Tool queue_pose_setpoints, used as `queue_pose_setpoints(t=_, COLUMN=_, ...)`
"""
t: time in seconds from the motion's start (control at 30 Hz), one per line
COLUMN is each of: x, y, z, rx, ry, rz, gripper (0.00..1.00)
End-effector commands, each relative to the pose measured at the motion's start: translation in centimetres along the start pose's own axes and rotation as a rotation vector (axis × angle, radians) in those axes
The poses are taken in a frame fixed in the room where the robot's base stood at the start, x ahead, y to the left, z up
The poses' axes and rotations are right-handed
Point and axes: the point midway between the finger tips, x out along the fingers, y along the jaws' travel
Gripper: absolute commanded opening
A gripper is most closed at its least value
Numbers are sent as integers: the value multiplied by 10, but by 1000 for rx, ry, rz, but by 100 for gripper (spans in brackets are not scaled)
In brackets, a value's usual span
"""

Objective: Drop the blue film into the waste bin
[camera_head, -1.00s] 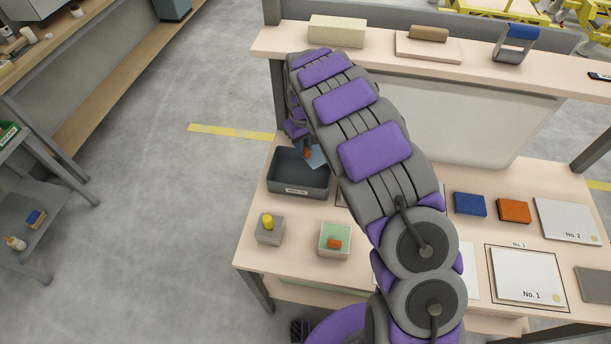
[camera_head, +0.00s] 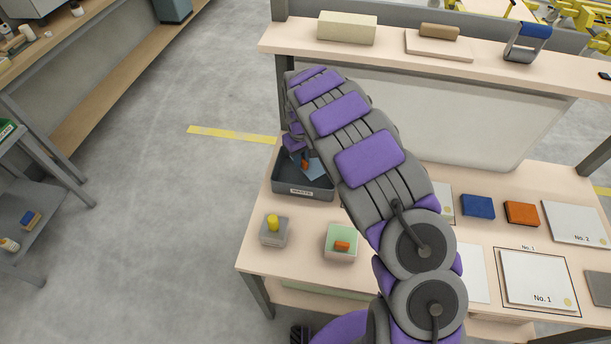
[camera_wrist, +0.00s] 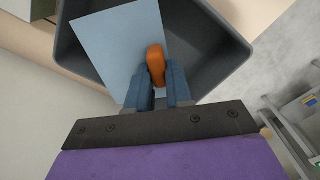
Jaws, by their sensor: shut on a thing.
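The blue film is a pale blue sheet (camera_wrist: 118,48) with an orange tab (camera_wrist: 156,62). My gripper (camera_wrist: 163,84) is shut on the orange tab in the wrist view. The film hangs over the opening of the dark grey waste bin (camera_wrist: 225,65). In the head view the bin (camera_head: 318,193), labelled WASTE, stands at the table's back left corner. The film (camera_head: 317,168) and tab (camera_head: 305,163) show at the bin's opening, partly hidden by my arm. I cannot tell whether the film touches the bin floor.
A grey block with a yellow knob (camera_head: 272,223) and a green-topped box with an orange piece (camera_head: 342,244) stand in front of the bin. Blue (camera_head: 478,206) and orange (camera_head: 521,213) blocks and white panels lie at right. A shelf (camera_head: 390,53) runs above the back.

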Motion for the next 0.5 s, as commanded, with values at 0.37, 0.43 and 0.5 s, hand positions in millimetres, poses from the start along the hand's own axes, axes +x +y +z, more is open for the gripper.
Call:
queue_pose_setpoints(t=0.37, x=-1, y=5, z=3, rx=1, ry=2, rz=-4, gripper=48)
queue_pose_setpoints(t=0.43, x=-1, y=3, z=2, rx=1, ry=1, rz=-3, gripper=50)
queue_pose_setpoints(t=0.5, x=0, y=2, z=1, rx=1, ry=1, rz=-2, gripper=50)
